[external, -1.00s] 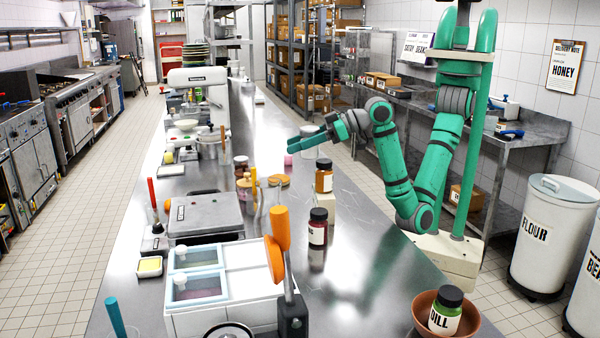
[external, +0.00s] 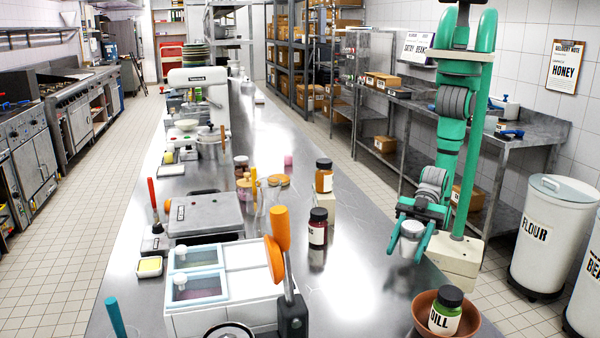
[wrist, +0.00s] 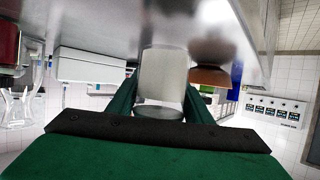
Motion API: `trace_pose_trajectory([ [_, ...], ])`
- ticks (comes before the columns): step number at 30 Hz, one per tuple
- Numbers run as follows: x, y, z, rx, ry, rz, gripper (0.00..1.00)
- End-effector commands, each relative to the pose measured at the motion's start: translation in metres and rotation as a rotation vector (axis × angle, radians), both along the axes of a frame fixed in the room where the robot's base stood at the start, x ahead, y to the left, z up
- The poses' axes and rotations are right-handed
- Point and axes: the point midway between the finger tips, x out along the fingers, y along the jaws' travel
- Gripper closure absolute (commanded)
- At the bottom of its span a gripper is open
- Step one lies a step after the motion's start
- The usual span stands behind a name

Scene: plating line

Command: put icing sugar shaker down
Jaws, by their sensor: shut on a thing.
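My gripper (external: 411,238) is shut on the icing sugar shaker (external: 409,247), a small pale grey-white cylinder. In the external view it hangs below my folded-down arm, near the right edge of the steel counter (external: 352,250). Its height above the counter is hard to tell. In the wrist view the shaker (wrist: 164,72) stands out between the two green fingers of my gripper (wrist: 160,105).
The terracotta bowl (external: 418,306) with a dill jar (external: 446,310) is in front of the shaker. A dark-lidded jar (external: 318,228) and an orange-brown jar (external: 324,177) stand to the left. Bare counter lies between them and the shaker.

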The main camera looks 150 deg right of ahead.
Motion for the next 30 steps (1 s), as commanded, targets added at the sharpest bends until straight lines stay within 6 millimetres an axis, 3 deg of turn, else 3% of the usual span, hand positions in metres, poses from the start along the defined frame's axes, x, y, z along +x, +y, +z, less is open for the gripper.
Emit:
trace_pose_trajectory([
  [7,-0.026,0.004,-0.009,0.0,-0.001,0.038,0.81],
  [23,-0.028,0.003,-0.01,-0.001,-0.002,0.044,0.81],
  [30,-0.027,-0.04,-0.011,-0.001,0.001,0.038,0.81],
])
